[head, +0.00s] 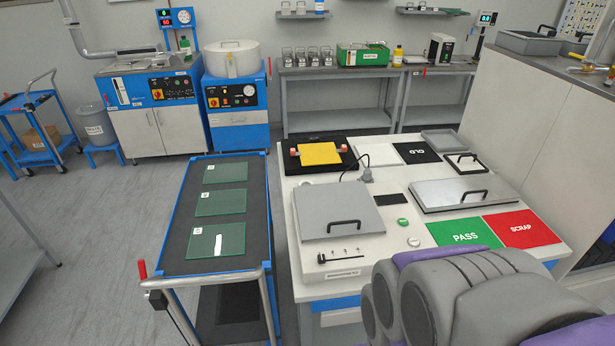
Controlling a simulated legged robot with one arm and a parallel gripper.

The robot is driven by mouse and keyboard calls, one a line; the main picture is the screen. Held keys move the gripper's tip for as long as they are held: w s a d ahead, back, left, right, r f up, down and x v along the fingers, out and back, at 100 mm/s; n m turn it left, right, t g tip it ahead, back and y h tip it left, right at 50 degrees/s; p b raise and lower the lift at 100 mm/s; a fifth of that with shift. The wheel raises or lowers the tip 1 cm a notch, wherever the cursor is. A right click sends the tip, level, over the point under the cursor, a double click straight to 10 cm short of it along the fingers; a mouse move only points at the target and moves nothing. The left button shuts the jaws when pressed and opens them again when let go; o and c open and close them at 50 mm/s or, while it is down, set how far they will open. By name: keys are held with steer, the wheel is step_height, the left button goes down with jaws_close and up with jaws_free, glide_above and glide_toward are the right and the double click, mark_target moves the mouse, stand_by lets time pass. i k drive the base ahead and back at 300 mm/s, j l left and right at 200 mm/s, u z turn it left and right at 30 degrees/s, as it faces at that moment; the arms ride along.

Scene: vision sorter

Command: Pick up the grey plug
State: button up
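The grey plug (367,175) stands on the white worktop (390,235), near its middle. It is small, and a dark cable curves from it up and left toward the yellow pad. The plug sits behind the right part of a grey lid with a black handle (337,210). Nothing touches the plug from above. Grey and purple parts of my own body fill the bottom right corner and cover the worktop's near right part. My gripper's fingers do not show in this view.
A black strip (391,199), a green button (402,222) and a second handled lid (465,194) lie right of the plug. Green PASS (462,235) and red SCRAP (522,229) areas are at the right. A blue cart (175,225) with glass panels stands left.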

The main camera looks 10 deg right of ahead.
mark_target(366, 176)
steer(key=i+l, duration=0.3)
steer(key=l, duration=0.15)
steer(key=i+l, duration=0.65)
steer(key=l, duration=0.2)
